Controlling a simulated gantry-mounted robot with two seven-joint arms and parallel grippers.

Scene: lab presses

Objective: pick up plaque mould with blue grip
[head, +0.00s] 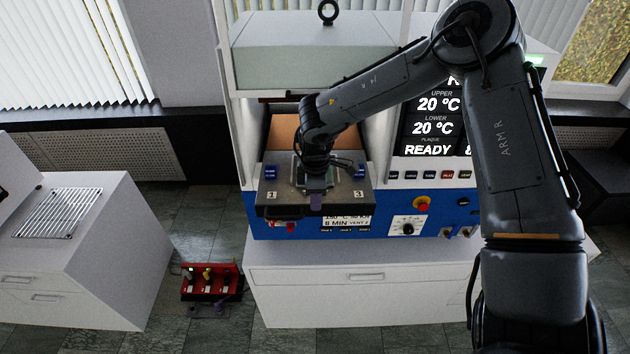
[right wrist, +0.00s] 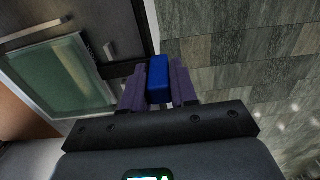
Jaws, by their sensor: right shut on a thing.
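My right gripper (head: 316,201) is at the front of the press, over the middle of a dark grey slab (head: 353,197) marked 1 and 3. In the right wrist view, its two purple fingers (right wrist: 158,88) are shut on a blue grip (right wrist: 158,72), one on each side. A metal frame with a greenish panel (right wrist: 65,75) lies to the left of the fingers there; I cannot tell for sure whether it is the mould's body. Two more blue pieces, a left one (head: 270,171) and a right one (head: 359,172), show on the slab. My wrist hides the slab's middle. My left gripper is out of view.
The press has a raised guard (head: 312,45), a blue front panel (head: 400,207) with knobs, and a display (head: 433,115) reading READY. A red rack (head: 210,285) is low on the left.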

